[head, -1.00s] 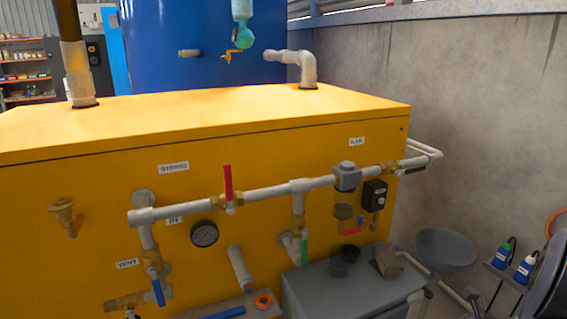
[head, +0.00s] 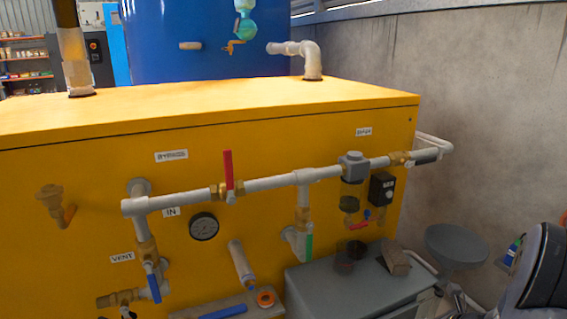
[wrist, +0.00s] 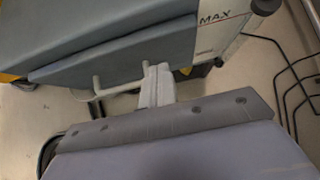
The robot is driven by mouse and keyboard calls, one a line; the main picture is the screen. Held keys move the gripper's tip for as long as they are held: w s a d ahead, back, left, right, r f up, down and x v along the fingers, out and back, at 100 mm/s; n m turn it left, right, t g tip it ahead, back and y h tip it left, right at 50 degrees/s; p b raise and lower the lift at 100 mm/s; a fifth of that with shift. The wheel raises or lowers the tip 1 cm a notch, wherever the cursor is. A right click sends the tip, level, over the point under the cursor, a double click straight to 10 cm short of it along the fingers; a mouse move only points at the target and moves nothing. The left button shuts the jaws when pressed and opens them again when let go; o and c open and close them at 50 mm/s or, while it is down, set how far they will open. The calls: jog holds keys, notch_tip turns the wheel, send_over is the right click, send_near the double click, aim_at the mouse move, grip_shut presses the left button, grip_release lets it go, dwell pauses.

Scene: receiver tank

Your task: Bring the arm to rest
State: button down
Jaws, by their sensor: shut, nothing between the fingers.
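My gripper shows in neither view. A dark rounded part of my arm (head: 541,272) stands at the right edge of the head view, in front of the grey wall and right of the grey stool. The wrist view looks down at a floor, a blue-grey box with "MAX" on its side (wrist: 210,32), and a lavender-grey surface with a dark bolted edge (wrist: 185,118). I cannot tell whether these are parts of me.
A yellow housing (head: 100,185) with pipes, valves and a gauge (head: 204,227) fills the head view. Below it are a grey cabinet (head: 345,290) and a small shelf with an orange ring (head: 265,297). A round grey stool (head: 457,243) stands right. Black bent rods (wrist: 283,75) lie right in the wrist view.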

jog(key=s+d, duration=0.3)
jog(key=s, duration=0.4)
jog(key=s+d, duration=0.3)
jog(key=s, duration=0.4)
jog(key=p+v, duration=0.4)
jog(key=v, duration=0.5)
jog(key=shift+s, duration=0.4)
jog(key=shift+d, duration=0.1)
jog(key=shift+w+r, duration=0.1)
jog(key=shift+r, duration=0.15)
